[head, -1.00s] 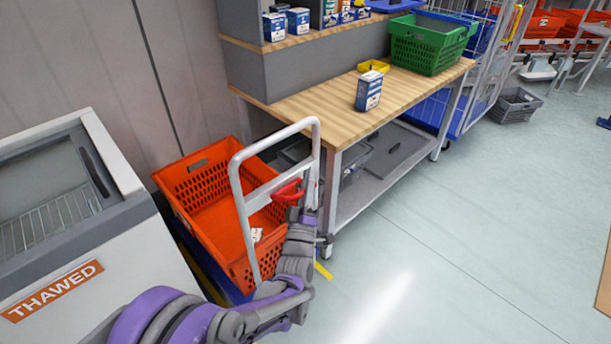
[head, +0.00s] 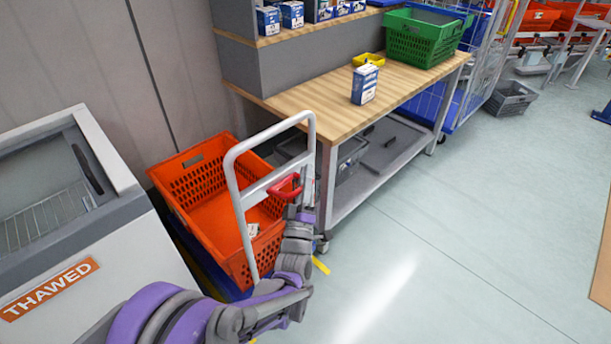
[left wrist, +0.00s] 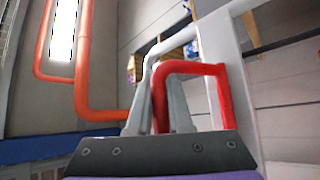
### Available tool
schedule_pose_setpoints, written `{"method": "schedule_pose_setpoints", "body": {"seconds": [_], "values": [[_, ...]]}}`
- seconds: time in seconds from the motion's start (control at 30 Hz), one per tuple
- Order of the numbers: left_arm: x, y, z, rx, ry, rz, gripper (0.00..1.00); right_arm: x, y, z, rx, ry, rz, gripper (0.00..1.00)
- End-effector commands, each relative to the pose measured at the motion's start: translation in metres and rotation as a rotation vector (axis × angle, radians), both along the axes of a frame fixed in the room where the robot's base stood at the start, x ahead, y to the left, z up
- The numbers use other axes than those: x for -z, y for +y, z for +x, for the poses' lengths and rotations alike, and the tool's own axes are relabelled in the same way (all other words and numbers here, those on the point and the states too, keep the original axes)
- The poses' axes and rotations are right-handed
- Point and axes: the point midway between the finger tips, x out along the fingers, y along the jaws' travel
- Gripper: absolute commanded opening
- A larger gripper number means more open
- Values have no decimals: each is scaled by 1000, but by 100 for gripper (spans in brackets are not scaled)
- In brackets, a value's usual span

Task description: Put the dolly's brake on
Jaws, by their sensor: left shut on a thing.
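The dolly's pale push handle (head: 233,185) stands upright in the head view, at the front of its low blue base (head: 190,243). A red brake lever (head: 286,186) sits on the right upright of the handle. In the left wrist view the red lever (left wrist: 221,88) is a bent bar close to the fingers. My left gripper (left wrist: 163,110) is shut on the lever, with fingers around its near, downward part. In the head view the fingers are mostly hidden behind my wrist. My right gripper shows in neither view.
An orange tote (head: 194,158) sits on the dolly. A chest marked THAWED (head: 147,262) stands at left. A wooden-topped workbench (head: 305,98) stands close behind and right of the handle. The floor (head: 460,235) at right is clear.

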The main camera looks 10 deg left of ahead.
Motion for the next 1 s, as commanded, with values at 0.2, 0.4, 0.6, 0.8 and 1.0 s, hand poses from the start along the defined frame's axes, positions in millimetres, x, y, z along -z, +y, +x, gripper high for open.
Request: {"method": "schedule_pose_setpoints", "body": {"seconds": [0.2, 0.4, 0.6, 0.8, 1.0], "values": [[-1, -1, 0, 1, -1, 2, 0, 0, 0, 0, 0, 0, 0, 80], [-1, -1, 0, 1, -1, 2, 0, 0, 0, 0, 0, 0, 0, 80], [-1, -1, 0, 1, -1, 2, 0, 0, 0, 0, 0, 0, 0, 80], [-1, -1, 0, 0, -2, 1, 48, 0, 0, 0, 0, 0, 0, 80], [0, -1, 0, 1, -1, 2, 48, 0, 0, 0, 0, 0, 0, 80]]}}
